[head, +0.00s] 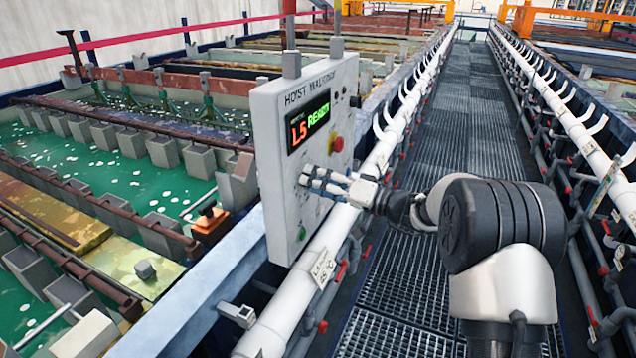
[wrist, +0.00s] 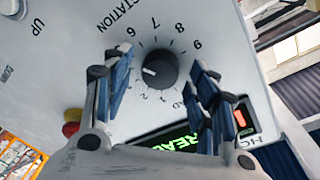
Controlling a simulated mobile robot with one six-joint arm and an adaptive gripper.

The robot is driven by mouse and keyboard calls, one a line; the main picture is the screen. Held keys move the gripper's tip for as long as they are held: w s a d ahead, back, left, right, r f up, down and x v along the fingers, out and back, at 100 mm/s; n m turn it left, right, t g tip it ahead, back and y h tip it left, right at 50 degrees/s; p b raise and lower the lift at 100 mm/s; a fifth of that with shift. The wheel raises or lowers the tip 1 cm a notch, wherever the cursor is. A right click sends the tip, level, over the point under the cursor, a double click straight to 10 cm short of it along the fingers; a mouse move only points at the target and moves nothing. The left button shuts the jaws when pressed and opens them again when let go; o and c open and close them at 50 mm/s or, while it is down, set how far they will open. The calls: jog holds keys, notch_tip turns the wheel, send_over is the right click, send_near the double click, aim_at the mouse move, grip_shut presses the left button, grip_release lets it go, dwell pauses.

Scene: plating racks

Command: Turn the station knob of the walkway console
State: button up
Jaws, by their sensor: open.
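The walkway console (head: 275,190) is a pale upright panel beside the walkway, with a lit display (head: 309,121) reading "L5 READY". The round black station knob (wrist: 160,70) is on its face in the wrist view, ringed by numbers under the label "STATION". A pale mark on the knob points left in that view. My gripper (wrist: 161,62) is open, with blue-padded fingers on both sides of the knob and gaps visible between. In the head view my gripper (head: 308,178) is at the panel face below the display and hides the knob.
A red button (head: 336,145) on a yellow base sits right of the display. A white "UP" button (wrist: 10,6) shows in the wrist view. A white pipe (head: 325,250) runs past the console. The grated walkway (head: 465,110) is clear ahead; green tanks (head: 95,150) lie left.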

jog(key=c, duration=1.1)
